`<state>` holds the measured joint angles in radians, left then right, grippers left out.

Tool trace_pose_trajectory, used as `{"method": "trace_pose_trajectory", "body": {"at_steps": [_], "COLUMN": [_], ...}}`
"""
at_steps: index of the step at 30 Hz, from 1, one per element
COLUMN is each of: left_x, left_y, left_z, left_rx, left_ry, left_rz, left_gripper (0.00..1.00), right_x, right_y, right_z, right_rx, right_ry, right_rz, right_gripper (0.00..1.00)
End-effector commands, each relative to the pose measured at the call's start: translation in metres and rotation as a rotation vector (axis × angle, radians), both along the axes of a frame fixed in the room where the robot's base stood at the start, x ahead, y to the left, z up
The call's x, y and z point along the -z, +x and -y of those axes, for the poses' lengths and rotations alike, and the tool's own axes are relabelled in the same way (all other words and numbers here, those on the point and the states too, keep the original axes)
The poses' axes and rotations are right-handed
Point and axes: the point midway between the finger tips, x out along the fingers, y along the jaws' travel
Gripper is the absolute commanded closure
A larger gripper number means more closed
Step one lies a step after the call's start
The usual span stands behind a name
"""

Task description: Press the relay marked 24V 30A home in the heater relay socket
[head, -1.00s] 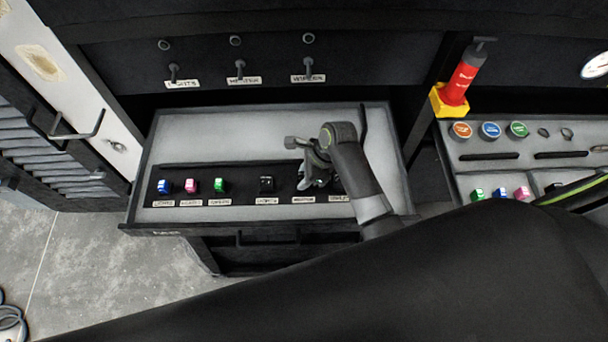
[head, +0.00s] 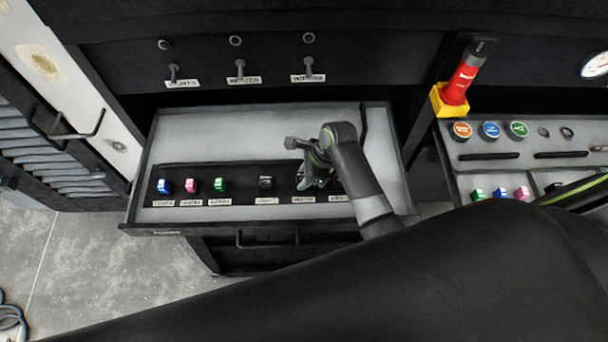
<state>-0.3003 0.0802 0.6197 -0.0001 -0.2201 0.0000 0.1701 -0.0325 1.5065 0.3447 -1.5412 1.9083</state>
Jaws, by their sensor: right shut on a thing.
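My right gripper (head: 312,184) points down at the fifth place of the row in the open drawer (head: 225,124). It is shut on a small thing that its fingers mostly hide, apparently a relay. I cannot read a marking on it or tell how deep it sits. The label (head: 303,199) in front of this place is too small to read. To its left stand a black relay (head: 265,184), a green one (head: 219,186), a pink one (head: 191,186) and a blue one (head: 164,187). My left gripper is not in view.
A panel with several labelled levers (head: 240,68) stands behind the drawer. To the right are a red cylinder (head: 463,82) in a yellow base (head: 446,102) and a tray (head: 464,158) with coloured caps and small parts. The drawer's rear floor is clear.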

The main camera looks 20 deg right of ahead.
Motion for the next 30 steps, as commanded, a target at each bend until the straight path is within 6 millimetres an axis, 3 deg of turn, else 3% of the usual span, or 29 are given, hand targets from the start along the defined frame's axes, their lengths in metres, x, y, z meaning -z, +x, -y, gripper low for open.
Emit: {"method": "trace_pose_trajectory", "body": {"at_steps": [30], "left_x": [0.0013], "left_y": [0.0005], "left_z": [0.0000], "left_rx": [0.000], "left_ry": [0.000], "left_rz": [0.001], "left_gripper": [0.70], "right_x": [0.0086], "right_y": [-0.0001], "right_z": [0.0002], "right_rx": [0.000], "right_ry": [0.000], "right_rz": [-0.001], "right_gripper": [0.94]}}
